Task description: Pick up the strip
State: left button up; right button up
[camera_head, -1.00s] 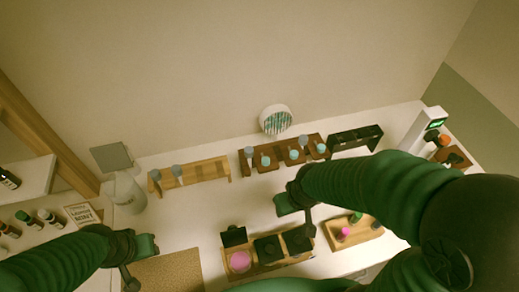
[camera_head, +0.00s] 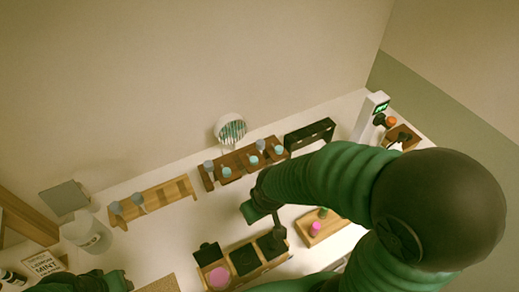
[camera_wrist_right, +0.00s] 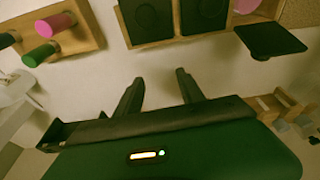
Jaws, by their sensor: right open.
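A round white holder (camera_head: 230,128) with thin, striped contents stands at the back of the table; these may be paper strips, but single strips cannot be made out. My right gripper (camera_head: 262,212) is over the middle of the table, in front of the bottle racks and apart from the holder. In the right wrist view its two dark fingers (camera_wrist_right: 160,80) are spread, with only bare white table between them. My left gripper (camera_head: 115,284) is at the lower left edge of the head view, mostly cut off.
Wooden racks (camera_head: 153,200) with bottles and a dark rack (camera_head: 310,136) line the back. A tray with black blocks and a pink piece (camera_head: 218,277) is at the front. A tray with pink and green pieces (camera_head: 325,228) is right. A white device (camera_head: 370,115) stands far right.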

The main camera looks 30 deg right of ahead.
jog(key=shift+o, duration=0.8)
jog(key=shift+w+r, duration=0.1)
jog(key=shift+w, duration=0.05)
notch_tip(320, 180, up, 17)
jog(key=n+g+p, duration=0.3)
jog(key=n+p, duration=0.4)
jog(key=n, duration=1.3)
send_over(261, 141)
jog(key=f, duration=0.3)
jog(key=f+p, duration=0.1)
jog(key=f, duration=0.3)
jog(key=a+f, duration=0.1)
jog(key=f, duration=0.2)
jog(key=shift+f, duration=0.35)
jog(key=f+p, duration=0.1)
jog(key=f, duration=0.1)
jog(key=f+p, duration=0.2)
jog(key=f, duration=0.1)
jog(key=shift+d+f, duration=0.3)
jog(key=shift+d, duration=0.1)
jog(key=shift+f, duration=0.2)
jog(key=shift+a+r, duration=0.1)
jog(key=c, duration=1.1)
